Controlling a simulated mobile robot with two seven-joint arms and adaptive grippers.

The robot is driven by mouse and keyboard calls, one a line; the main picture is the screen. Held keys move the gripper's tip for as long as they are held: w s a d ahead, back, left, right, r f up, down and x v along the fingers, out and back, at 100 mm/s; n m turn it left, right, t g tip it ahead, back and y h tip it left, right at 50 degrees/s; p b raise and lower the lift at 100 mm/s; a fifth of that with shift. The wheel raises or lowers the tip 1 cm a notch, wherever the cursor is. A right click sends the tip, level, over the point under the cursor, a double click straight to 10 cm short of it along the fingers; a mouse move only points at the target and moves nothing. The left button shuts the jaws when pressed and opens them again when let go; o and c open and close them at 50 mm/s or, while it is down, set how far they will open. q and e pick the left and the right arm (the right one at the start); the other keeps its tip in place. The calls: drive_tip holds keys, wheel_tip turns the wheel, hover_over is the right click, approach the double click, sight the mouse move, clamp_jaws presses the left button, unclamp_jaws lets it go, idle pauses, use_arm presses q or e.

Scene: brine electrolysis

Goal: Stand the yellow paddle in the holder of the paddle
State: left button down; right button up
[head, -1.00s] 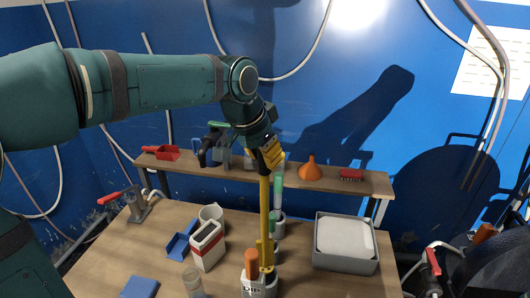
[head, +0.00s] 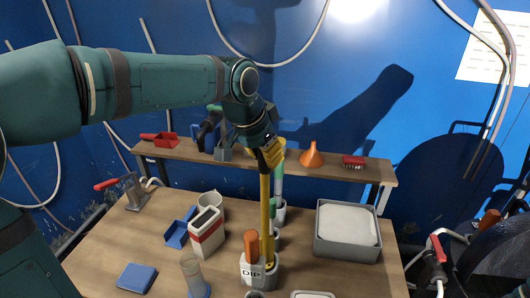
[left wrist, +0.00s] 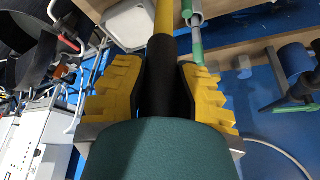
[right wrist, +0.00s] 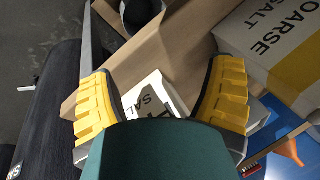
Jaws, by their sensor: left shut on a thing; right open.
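The yellow paddle (head: 265,205) hangs upright from my left gripper (head: 268,153). That gripper is shut on the paddle's black grip (left wrist: 159,75), which shows between the yellow fingers in the left wrist view. The paddle's holder (head: 253,275) is a grey-white stand marked DIP on the bench. The paddle's lower end overlaps the holder's right part; I cannot tell how deep it sits inside. An orange-handled tool (head: 251,245) stands in the holder, left of the paddle. My right gripper (right wrist: 165,72) is open and empty in the right wrist view.
A grey tray (head: 346,252) is to the right. Green-topped items stand behind the paddle. A wooden shelf (head: 330,171) runs along the back.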

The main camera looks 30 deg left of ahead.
sight(265, 173)
use_arm(q)
drive_tip(key=shift+f+b, duration=1.9)
drive_tip(key=shift+f, duration=0.7)
drive_tip(key=shift+f+b, duration=0.8)
drive_tip(key=shift+f, duration=0.25)
drive_tip(key=c, duration=0.8)
unclamp_jaws()
drive_tip(key=shift+f, duration=0.1)
drive_tip(key=v, duration=1.2)
